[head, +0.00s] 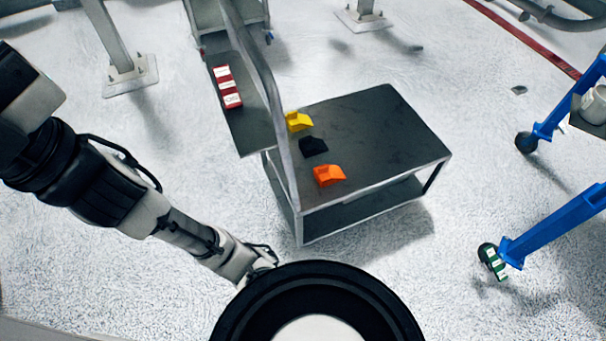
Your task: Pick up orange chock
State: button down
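The orange chock (329,175) lies on the dark top of a small metal table (388,135), near its front left edge. A black chock (313,146) and a yellow chock (298,121) lie behind it in a row along the table's left side. My arm reaches in from the left, in front of the table and apart from it. Its far end goes down behind the large black ring at the bottom, and my gripper's fingers do not show. The orange chock is in plain view with nothing touching it.
A curved grey metal post (266,75) rises by the table's left edge. A narrow dark shelf (244,126) beside it bears a red and white block (227,87). Blue wheeled legs (555,222) stand at the right. The table's right half is bare.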

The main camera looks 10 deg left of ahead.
aim_at(326, 175)
jog(key=z, duration=1.9)
jog(key=u, duration=1.9)
jog(key=i+l+z, duration=0.15)
jog(key=i+l, duration=0.4)
jog(key=i, duration=0.15)
